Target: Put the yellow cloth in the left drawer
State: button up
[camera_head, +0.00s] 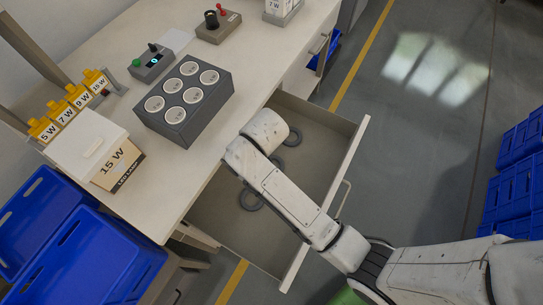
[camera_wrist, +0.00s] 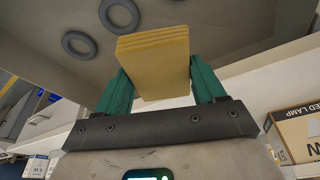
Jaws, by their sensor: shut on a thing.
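The yellow cloth (camera_wrist: 155,60) is a folded, layered pad between the green fingers of my gripper (camera_wrist: 162,88) in the wrist view. My gripper is shut on it. In the head view, my arm's white end link hides the gripper and cloth. That link is over the inner side of the open drawer (camera_head: 315,160), which is pulled out from the bench. Grey rings (camera_head: 252,198) lie on the drawer's floor. They also show in the wrist view (camera_wrist: 79,44), beyond the cloth. The cloth's height above the drawer floor is hard to tell.
The bench top (camera_head: 120,35) holds a grey block with round white sockets (camera_head: 183,113), a 15 W lamp box (camera_head: 120,168) and yellow bulb boxes (camera_head: 72,95). Blue crates stand at lower left (camera_head: 85,250) and far right (camera_head: 515,165). Open floor (camera_head: 425,130) lies right of the drawer.

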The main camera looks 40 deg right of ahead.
aim_at(264, 239)
jog(key=l+u, duration=0.35)
jog(key=l, duration=1.25)
jog(key=u, duration=1.45)
